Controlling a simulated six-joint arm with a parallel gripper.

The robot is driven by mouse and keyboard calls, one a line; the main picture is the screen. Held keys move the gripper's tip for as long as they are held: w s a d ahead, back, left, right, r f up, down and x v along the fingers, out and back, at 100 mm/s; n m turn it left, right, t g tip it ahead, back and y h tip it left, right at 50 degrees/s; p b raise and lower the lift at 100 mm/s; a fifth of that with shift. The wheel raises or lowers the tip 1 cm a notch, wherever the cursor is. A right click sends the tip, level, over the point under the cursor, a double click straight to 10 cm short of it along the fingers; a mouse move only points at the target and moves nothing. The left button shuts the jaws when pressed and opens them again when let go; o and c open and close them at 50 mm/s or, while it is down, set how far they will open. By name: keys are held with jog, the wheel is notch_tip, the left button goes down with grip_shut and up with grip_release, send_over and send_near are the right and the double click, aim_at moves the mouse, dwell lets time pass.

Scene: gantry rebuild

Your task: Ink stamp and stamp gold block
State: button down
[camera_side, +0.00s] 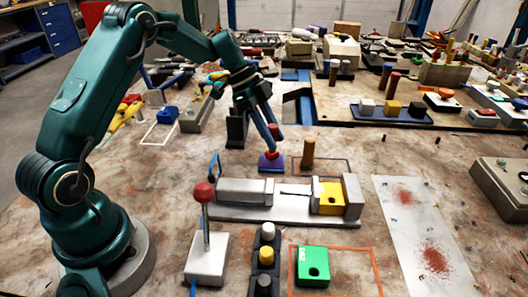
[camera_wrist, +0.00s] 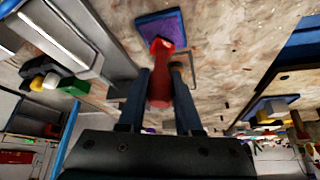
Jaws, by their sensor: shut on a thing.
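My gripper (camera_side: 272,138) is shut on a red stamp (camera_wrist: 160,85). The stamp's red end also shows in the side view (camera_side: 271,155), right at the blue-purple ink pad (camera_side: 271,166). In the wrist view the ink pad (camera_wrist: 160,27) lies just beyond the stamp's end; I cannot tell whether they touch. A gold block (camera_side: 328,197) with a dark hole sits between the jaws of a grey vise (camera_side: 244,192), in front of the pad. Another gold block (camera_side: 392,108) stands on a blue tray at the back right.
A brown cylinder (camera_side: 308,152) stands just right of the pad. A red-ball lever (camera_side: 203,192), a black block with coloured knobs (camera_side: 266,256) and a green block (camera_side: 313,264) are in front of the vise. A white sheet (camera_side: 425,232) with red specks lies to the right.

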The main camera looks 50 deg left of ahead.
jog(key=shift+f, duration=0.65)
dwell(1.4)
jog(key=shift+r, duration=3.6)
jog(key=shift+w+a+n, duration=0.1)
jog(key=shift+w+n, duration=0.15)
jog(key=shift+n, duration=0.25)
jog(key=d+r+m, duration=0.1)
jog(key=d+r, duration=0.2)
jog(key=d, duration=1.4)
jog(key=shift+w+f, duration=0.1)
jog(key=shift+f, duration=2.9)
jog(key=shift+f, duration=0.5)
